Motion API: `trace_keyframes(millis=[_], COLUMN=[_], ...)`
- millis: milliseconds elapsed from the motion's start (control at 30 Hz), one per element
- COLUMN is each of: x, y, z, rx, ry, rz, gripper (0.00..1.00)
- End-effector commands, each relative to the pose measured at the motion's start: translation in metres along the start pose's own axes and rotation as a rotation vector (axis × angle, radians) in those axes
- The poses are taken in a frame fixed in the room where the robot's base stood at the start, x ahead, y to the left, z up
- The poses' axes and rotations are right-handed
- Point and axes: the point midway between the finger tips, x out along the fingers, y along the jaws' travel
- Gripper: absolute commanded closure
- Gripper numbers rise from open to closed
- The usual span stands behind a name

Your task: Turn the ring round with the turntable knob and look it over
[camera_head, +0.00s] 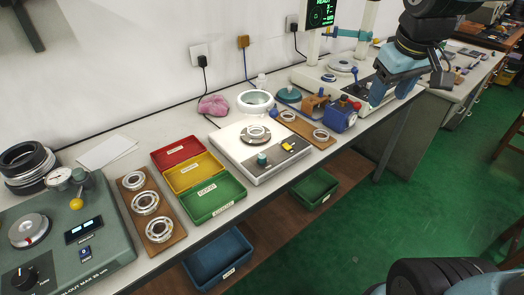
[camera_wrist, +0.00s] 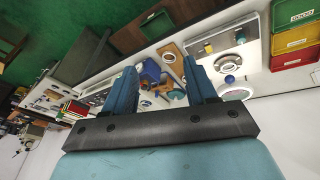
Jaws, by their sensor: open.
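A metal bearing ring (camera_head: 255,134) lies flat near the back of the white turntable unit (camera_head: 228,150), in the middle of the bench in the head view. A teal knob (camera_head: 262,159) stands at the front of the unit, left of a yellow switch (camera_head: 288,146). The unit also shows in the wrist view (camera_wrist: 220,45), small and beyond my fingers. My gripper (camera_head: 391,92) is up at the right in the head view, well away from the knob and the ring. Its two blue fingers are apart with nothing between them, as the wrist view shows (camera_wrist: 161,85).
Red (camera_head: 177,150), yellow (camera_head: 194,172) and green (camera_head: 214,198) trays stand left of the turntable. A board of rings (camera_head: 303,127) and a blue clamp-like device (camera_head: 343,116) stand to its right. A white ring-shaped lamp or bowl (camera_head: 256,100) is behind it.

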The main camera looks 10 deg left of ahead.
Motion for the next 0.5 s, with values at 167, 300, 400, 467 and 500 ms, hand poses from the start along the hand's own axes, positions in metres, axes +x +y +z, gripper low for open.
trace_keyframes(millis=[167,300,400,467,500], x=[0.030,0.056,0.075,0.088,0.096], y=[-0.032,-0.062,-0.088,-0.104,-0.116], z=[-0.046,-0.078,-0.097,-0.108,-0.115], rx=[-0.207,-0.367,-0.479,-0.545,-0.592], ry=[-0.056,-0.090,-0.113,-0.125,-0.132], rz=[-0.034,-0.066,-0.094,-0.112,-0.125], gripper=[0.44,0.44,0.44,0.44,0.44])
